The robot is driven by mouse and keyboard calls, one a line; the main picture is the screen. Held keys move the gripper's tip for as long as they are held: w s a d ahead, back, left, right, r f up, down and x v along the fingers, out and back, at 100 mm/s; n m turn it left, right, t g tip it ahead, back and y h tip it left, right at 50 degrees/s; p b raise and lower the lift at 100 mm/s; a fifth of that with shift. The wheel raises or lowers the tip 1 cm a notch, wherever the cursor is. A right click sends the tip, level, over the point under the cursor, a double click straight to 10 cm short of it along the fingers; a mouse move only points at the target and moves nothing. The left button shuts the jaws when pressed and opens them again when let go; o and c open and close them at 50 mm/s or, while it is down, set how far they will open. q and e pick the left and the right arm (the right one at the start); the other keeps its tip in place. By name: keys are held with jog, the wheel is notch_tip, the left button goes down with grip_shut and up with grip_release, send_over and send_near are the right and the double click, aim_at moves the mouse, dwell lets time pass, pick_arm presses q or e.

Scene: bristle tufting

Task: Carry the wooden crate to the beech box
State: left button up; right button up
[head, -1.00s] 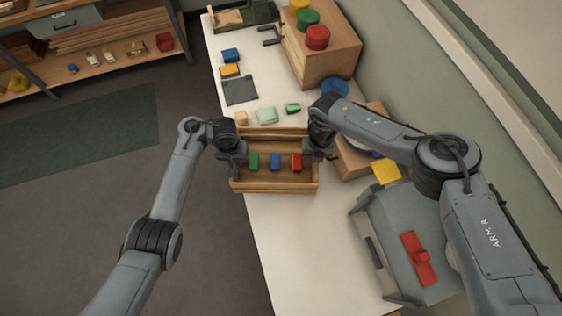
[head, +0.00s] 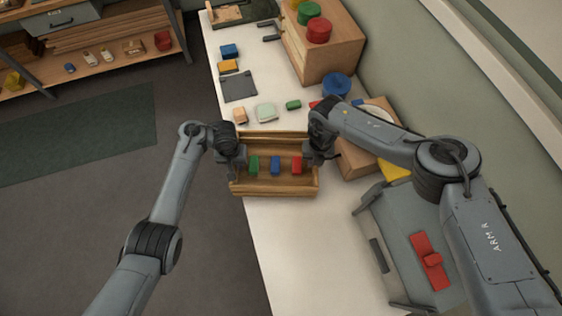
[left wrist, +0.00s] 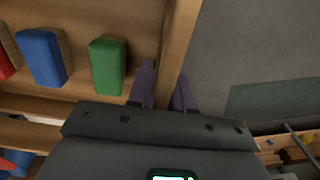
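The wooden crate (head: 275,191) is an open tray near the table's left edge, its left end over that edge. It holds a green block (head: 253,165), a blue block (head: 275,165) and a red block (head: 297,165). My left gripper (head: 236,168) is at its left end. The left wrist view shows its fingers (left wrist: 164,88) on both sides of the crate's end wall (left wrist: 177,45). My right gripper (head: 310,158) is at the right end, closed on it as far as visible. A wooden box (head: 352,160), possibly the beech box, stands right of the crate, partly behind my right arm.
A larger wooden box (head: 340,55) with coloured round pieces stands at the back right. Several small blocks, a green block (head: 293,105) and a dark mat (head: 239,87) lie beyond the crate. A grey case (head: 395,240) stands front right. The white table (head: 290,250) is clear in front of the crate.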

pick_arm(q)
jog(key=o, duration=0.4)
jog(key=shift+r, duration=0.1)
jog(key=shift+c, duration=0.2)
pick_arm(e)
jog(key=o, duration=0.4)
jog(key=shift+r, duration=0.1)
jog(key=shift+c, duration=0.2)
pick_arm(q)
jog(key=shift+r, duration=0.1)
jog(key=shift+w+d+r, duration=0.1)
jog(key=shift+d+r, duration=0.1)
jog(key=shift+r, duration=1.65)
jog(key=shift+a+r, duration=0.2)
jog(key=shift+r, duration=3.85)
pick_arm(e)
jog(key=shift+r, duration=0.55)
notch_tip(320, 180, up, 11)
jog(key=shift+f, duration=0.1)
